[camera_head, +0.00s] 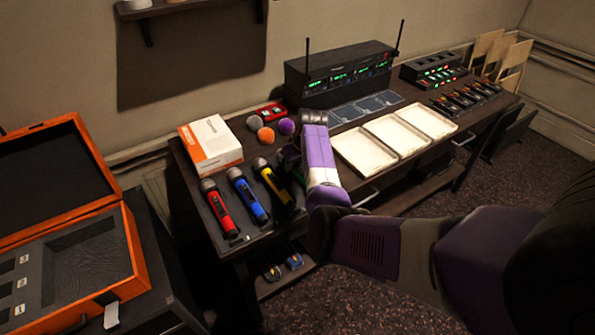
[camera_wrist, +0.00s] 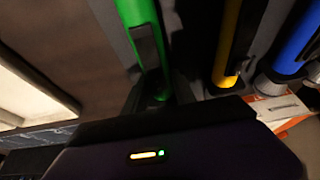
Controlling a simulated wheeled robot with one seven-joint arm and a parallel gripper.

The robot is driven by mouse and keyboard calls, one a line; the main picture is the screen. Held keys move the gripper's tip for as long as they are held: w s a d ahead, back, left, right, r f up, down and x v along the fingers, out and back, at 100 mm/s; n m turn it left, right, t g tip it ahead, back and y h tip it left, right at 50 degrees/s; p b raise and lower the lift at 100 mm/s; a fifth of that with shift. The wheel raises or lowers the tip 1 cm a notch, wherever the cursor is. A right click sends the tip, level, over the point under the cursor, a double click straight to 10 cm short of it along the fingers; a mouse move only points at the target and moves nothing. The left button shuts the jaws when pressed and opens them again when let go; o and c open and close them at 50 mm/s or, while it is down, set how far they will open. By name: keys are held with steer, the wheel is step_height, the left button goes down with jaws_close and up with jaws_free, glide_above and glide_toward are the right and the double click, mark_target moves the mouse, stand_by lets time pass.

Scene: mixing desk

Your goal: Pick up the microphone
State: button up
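A green microphone (camera_wrist: 138,12) shows in the wrist view, between the dark fingers of my gripper (camera_wrist: 158,65). I cannot tell whether the fingers touch it. In the head view my gripper (camera_head: 291,160) is low over the desk, right of the yellow microphone, and it and my purple wrist hide most of the green one. The red microphone (camera_head: 219,209), blue microphone (camera_head: 248,196) and yellow microphone (camera_head: 273,183) lie in a row on the desk's left end. The yellow (camera_wrist: 228,45) and blue (camera_wrist: 299,42) ones also show in the wrist view.
A white and orange box (camera_head: 211,144) stands behind the microphones. Orange and purple foam balls (camera_head: 266,134) lie beside it. White trays (camera_head: 364,152) are right of my wrist, with a black receiver (camera_head: 338,73) behind. An open orange case (camera_head: 136,250) stands at left.

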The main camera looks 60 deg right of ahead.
jaws_close()
